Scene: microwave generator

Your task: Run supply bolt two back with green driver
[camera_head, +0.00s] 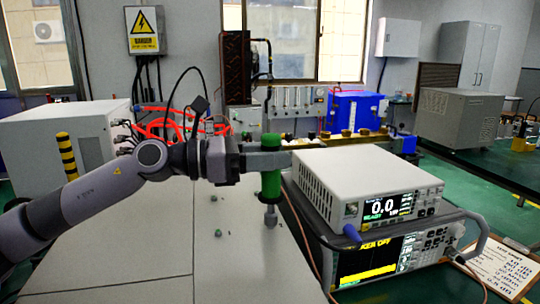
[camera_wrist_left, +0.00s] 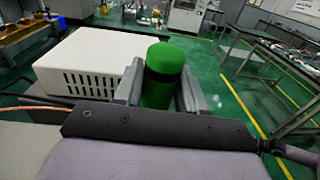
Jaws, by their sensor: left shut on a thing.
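The green driver (camera_head: 271,178) stands upright in my left gripper (camera_head: 268,160), which is shut on its handle. Its grey lower end (camera_head: 270,214) points down at the light grey panel top (camera_head: 240,275). I cannot tell whether it touches the panel or a bolt there. In the left wrist view, the green handle (camera_wrist_left: 163,76) is between the two fingers (camera_wrist_left: 158,92). Small bolt heads (camera_head: 218,233) show on the panel left of the driver; another bolt head (camera_head: 214,199) is farther back. Which one is supply bolt two is not clear. My right gripper is not in view.
A white power supply (camera_head: 345,180) reading 0.0 sits on a second instrument (camera_head: 390,258), close right of the driver. A cable with a blue plug (camera_head: 352,233) hangs in front. A clipboard (camera_head: 505,268) lies at right. The panel's left part is clear.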

